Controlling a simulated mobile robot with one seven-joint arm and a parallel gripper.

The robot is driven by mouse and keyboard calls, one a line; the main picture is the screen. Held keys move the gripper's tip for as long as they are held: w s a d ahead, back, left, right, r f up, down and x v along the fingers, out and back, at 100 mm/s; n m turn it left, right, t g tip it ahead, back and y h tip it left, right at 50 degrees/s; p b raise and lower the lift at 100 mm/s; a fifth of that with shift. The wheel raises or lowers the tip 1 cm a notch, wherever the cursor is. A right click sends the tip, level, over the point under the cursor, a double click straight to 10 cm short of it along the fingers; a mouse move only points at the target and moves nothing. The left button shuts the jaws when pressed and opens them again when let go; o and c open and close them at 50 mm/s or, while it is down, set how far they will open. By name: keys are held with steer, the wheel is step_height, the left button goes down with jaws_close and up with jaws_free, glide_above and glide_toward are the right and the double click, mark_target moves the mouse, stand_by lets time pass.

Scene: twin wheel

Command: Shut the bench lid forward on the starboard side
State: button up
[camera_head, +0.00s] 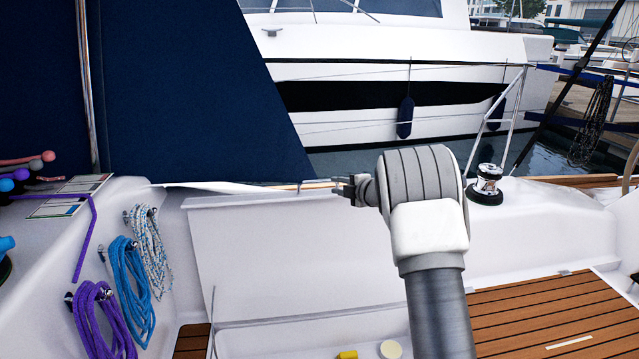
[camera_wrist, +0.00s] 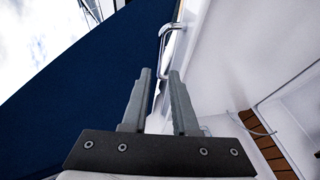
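The bench lid (camera_head: 275,255) is a wide white panel standing raised, leaning back toward the cockpit side, in the middle of the head view. Below it the white locker (camera_head: 300,335) is open, with a thin stay rod at its left. My gripper (camera_head: 347,190) is near the lid's top edge, toward its right end; I cannot tell whether it touches. In the wrist view my gripper (camera_wrist: 160,76) has its two grey fingers apart with nothing between them. A white surface at the right of that view is probably the lid (camera_wrist: 235,60). My arm hides the lid's right end.
Yellow items (camera_head: 347,354) show in the locker. Coiled ropes (camera_head: 128,275) hang at the left. A winch (camera_head: 486,184) stands right of my arm. A blue canvas (camera_head: 180,90) rises behind at left. The teak-slatted bench (camera_head: 545,310) at the right is clear.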

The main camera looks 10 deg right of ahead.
mark_target(321, 182)
steer(key=x, duration=1)
steer(key=shift+w+a+f, duration=0.1)
steer(key=shift+w, duration=0.15)
jaws_close()
stand_by(1.2)
